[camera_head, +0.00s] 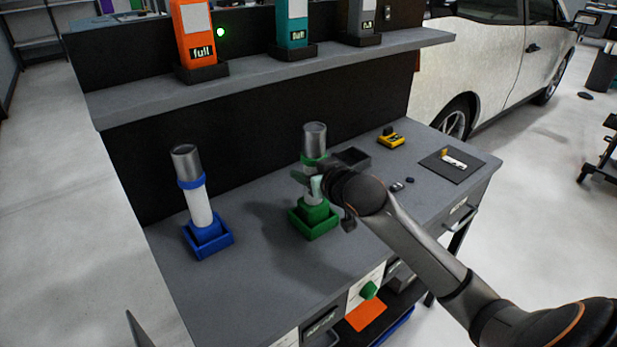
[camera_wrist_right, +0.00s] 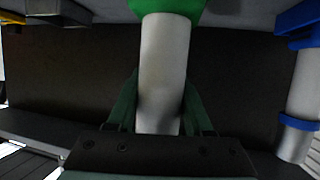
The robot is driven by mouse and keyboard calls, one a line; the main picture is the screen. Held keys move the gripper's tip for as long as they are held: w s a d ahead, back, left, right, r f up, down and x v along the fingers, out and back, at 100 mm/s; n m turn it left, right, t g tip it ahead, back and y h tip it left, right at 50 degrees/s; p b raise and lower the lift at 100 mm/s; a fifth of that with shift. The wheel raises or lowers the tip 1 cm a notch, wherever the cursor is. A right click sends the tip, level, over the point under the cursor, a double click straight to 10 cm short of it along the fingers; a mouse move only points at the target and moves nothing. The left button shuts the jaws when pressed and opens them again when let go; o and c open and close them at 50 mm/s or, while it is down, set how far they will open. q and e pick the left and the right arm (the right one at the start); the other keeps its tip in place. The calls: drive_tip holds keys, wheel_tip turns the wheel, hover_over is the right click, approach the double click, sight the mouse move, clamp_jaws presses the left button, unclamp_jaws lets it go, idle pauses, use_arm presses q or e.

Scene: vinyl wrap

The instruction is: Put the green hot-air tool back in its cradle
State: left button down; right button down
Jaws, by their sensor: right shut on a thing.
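The green hot-air tool (camera_head: 314,140) stands upright with its silver nozzle up and a green band below it. Its lower end is at the green cradle (camera_head: 314,226) on the bench; I cannot tell whether it is fully seated. My right gripper (camera_head: 314,184) is shut on the tool's pale body, below the green band. In the right wrist view, the fingers (camera_wrist_right: 160,108) lie on both sides of the pale body (camera_wrist_right: 165,60), with green at its upper end. My left gripper is not in view.
A blue tool (camera_head: 198,190) stands in a blue cradle (camera_head: 208,240) to the left. A dark box (camera_head: 351,160), a yellow item (camera_head: 391,138) and a dark mat (camera_head: 470,168) lie to the right. A shelf (camera_head: 260,75) with orange, teal and grey units runs behind.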

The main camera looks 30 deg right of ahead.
drive_tip(key=shift+f, duration=0.35)
drive_tip(key=c, duration=0.8)
unclamp_jaws()
drive_tip(key=shift+f, duration=0.3)
drive_tip(key=o, duration=0.5)
drive_tip(key=shift+r, duration=0.1)
drive_tip(key=shift+s+r, duration=0.1)
drive_tip(key=shift+r, duration=0.05)
drive_tip(key=v, duration=1.2)
drive_tip(key=shift+p, duration=0.3)
